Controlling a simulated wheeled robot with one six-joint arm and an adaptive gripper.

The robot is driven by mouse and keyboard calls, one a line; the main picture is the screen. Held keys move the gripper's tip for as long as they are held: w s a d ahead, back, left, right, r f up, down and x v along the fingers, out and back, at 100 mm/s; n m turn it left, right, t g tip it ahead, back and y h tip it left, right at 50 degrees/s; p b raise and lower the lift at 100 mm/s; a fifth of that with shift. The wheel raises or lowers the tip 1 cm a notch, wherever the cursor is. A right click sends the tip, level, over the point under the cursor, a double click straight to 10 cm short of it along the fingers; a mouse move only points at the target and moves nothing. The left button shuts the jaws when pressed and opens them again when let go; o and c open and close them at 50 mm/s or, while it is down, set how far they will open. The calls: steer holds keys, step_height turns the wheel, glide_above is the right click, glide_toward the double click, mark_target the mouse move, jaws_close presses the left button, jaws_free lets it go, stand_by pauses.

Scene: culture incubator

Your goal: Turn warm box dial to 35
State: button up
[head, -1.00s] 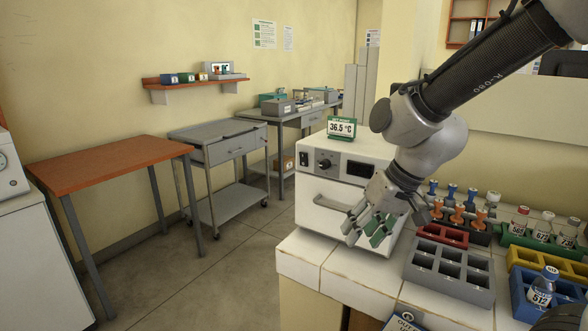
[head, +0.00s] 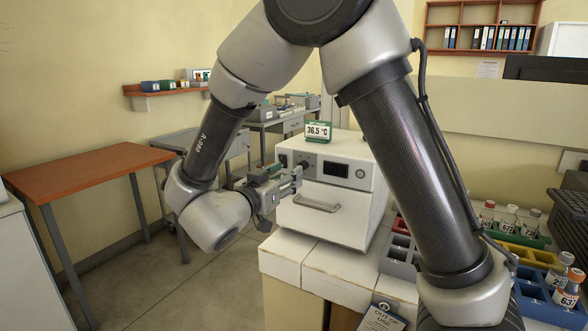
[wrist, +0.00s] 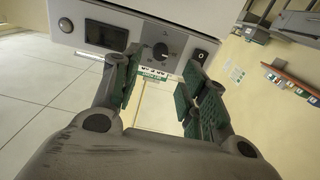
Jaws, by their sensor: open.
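The warm box (head: 350,210) is a white cabinet with a pull handle on its door and a control strip above. A green-framed sign (head: 319,131) on top reads 36.5 °C. In the wrist view the black dial (wrist: 160,52), with a light mark, lies on the control strip beside a dark display (wrist: 106,35). My gripper (head: 296,174) is in front of the left part of the strip. In the wrist view my gripper (wrist: 158,66) is open, its green-padded fingers on either side of the dial's line. Contact with the dial cannot be told.
The tiled bench holds a grey rack (head: 399,262), coloured racks and labelled bottles at the right. An orange table (head: 90,165) stands left over open floor.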

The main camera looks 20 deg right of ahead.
steer(key=x, duration=0.7)
jaws_close()
